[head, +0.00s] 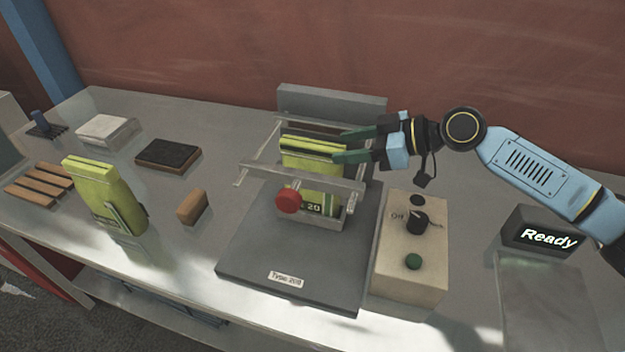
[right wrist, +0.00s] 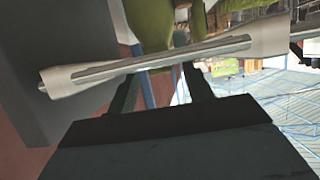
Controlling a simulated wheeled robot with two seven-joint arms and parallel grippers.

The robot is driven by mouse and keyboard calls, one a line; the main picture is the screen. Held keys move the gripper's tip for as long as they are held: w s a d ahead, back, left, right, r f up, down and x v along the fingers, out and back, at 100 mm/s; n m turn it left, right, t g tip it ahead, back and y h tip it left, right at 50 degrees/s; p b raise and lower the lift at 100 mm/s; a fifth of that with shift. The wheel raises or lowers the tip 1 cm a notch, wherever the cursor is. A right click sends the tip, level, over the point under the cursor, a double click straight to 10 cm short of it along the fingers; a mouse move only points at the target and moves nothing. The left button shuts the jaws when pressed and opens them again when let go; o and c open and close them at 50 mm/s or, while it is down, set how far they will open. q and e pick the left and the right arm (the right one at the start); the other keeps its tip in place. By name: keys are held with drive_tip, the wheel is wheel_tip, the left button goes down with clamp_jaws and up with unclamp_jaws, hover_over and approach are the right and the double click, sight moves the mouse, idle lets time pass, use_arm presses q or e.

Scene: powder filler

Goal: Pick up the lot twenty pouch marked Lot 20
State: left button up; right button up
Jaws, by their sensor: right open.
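The Lot 20 pouch (head: 314,174) is yellow-green with a dark band near its top. It stands upright in the metal holder of the grey filler machine (head: 300,262), behind a metal bar and a red knob (head: 288,200). Only "20" of its label shows. My right gripper (head: 345,145) comes in from the right, open, its dark green fingers at the pouch's upper right edge. I cannot tell whether they touch it. In the right wrist view a yellow-green surface (right wrist: 150,22) shows beyond a metal bar (right wrist: 150,66). My left gripper is not in view.
A brown block (head: 192,207), a dark pad (head: 168,154) and a grey block (head: 107,131) lie nearby. A beige control box (head: 410,260) and a "Ready" display (head: 545,235) stand to the right.

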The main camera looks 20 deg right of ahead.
sight(329, 145)
drive_tip(key=x, duration=0.2)
drive_tip(key=p+x, duration=0.1)
drive_tip(key=x, duration=0.1)
drive_tip(key=shift+a+r, duration=0.1)
drive_tip(key=shift+r, duration=0.35)
drive_tip(key=shift+w+a+f+p, duration=0.3)
drive_tip(key=shift+a, duration=0.1)
clamp_jaws()
